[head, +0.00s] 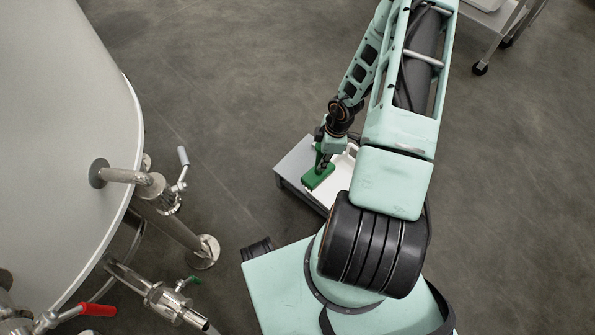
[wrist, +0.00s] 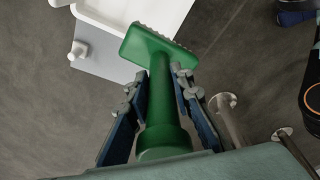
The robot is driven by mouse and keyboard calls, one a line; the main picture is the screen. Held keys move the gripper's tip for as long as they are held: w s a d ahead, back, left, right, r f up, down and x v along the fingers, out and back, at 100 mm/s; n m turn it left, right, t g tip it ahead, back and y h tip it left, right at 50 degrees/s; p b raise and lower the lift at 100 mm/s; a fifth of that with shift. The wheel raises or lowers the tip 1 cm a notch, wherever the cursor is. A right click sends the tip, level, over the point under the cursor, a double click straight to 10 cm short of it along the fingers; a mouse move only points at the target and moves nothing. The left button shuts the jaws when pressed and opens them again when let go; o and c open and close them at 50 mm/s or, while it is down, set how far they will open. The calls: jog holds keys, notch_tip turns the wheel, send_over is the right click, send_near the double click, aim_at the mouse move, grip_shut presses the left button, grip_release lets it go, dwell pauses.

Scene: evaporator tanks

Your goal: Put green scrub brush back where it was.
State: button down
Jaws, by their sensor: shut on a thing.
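The green scrub brush (head: 318,178) is in my gripper (head: 322,158), over the left part of a low grey stand. In the wrist view, the brush (wrist: 160,105) has its handle between the two fingers of my gripper (wrist: 158,90), with its head pointing away from the palm. The brush head overlaps the edge of a white tray (wrist: 112,12) in that view. The tray (head: 343,180) also shows in the head view on the grey stand (head: 293,161), partly hidden by my arm. I cannot tell whether the brush touches the stand or tray.
A large pale tank (head: 60,110) stands at the left, with pipes, a valve (head: 160,195) and a red-handled valve (head: 98,310). A small white fitting (wrist: 77,50) lies beside the tray. A wheeled cart (head: 500,22) is at the upper right. Open floor lies right of my arm.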

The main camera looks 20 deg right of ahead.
jog(key=shift+w+f, duration=0.2)
jog(key=shift+f, duration=0.2)
jog(key=w+a+f+b, duration=0.2)
jog(key=w+f+b, duration=0.4)
jog(key=w+f, duration=0.6)
jog(key=shift+w+a+f+b, duration=0.2)
jog(key=shift+w+b, duration=0.1)
jog(key=shift+w, duration=0.25)
jog(key=c, duration=1.7)
grip_release()
jog(key=shift+r, duration=0.1)
